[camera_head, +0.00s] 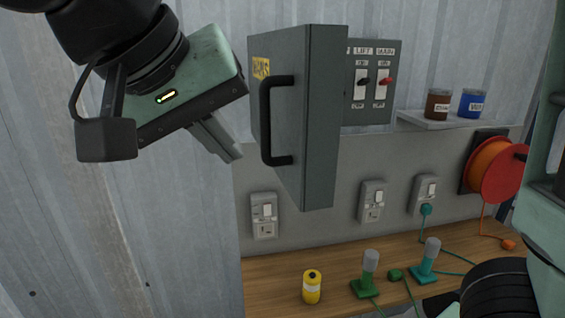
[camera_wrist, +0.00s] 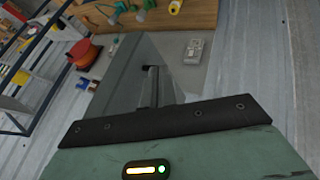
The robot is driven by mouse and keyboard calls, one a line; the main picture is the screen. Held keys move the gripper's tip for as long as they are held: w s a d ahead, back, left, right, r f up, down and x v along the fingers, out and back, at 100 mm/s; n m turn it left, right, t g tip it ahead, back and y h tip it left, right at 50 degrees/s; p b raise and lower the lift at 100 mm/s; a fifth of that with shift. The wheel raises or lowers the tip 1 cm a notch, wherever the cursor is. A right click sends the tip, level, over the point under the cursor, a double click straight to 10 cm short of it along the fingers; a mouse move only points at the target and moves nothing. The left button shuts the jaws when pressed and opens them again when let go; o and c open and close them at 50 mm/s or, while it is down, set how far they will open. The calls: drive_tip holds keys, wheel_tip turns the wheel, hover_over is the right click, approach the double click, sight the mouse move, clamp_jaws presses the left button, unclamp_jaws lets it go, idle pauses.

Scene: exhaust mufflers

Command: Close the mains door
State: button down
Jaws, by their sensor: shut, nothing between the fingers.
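The mains door (camera_head: 290,120) is a dark grey metal door with a black bar handle (camera_head: 268,120) and a yellow label. It stands swung open, out from the grey switch box (camera_head: 372,115) on the wall. The box shows two switches, one black and one red. My gripper (camera_head: 232,152) is to the left of the door, near its handle side, shut and empty, with a gap between it and the handle in the head view. In the wrist view the door (camera_wrist: 125,75) and its handle (camera_wrist: 152,85) show just beyond the gripper body. The fingertips are hidden there.
A shelf (camera_head: 450,122) with a brown and a blue jar (camera_head: 471,103) is right of the box. Sockets line the wall below. An orange cable reel (camera_head: 497,168) hangs at right. A wooden bench (camera_head: 275,275) holds a yellow canister (camera_head: 312,288) and green-based items.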

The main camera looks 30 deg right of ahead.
drive_tip(key=p, duration=0.3)
approach(297, 192)
wheel_tip(297, 192, down, 3)
drive_tip(key=w+a, duration=0.1)
drive_tip(key=w, duration=0.1)
drive_tip(key=shift+s+d+f+p, duration=0.15)
drive_tip(key=shift+d+p, duration=0.2)
drive_tip(key=shift+d, duration=0.25)
drive_tip(key=shift+s+d+f+p, duration=0.1)
drive_tip(key=shift+s+d+p, duration=0.15)
drive_tip(key=shift+d, duration=0.3)
drive_tip(key=shift+s+d+f+p, duration=0.1)
drive_tip(key=shift+d+p, duration=0.3)
drive_tip(key=shift+d, duration=0.2)
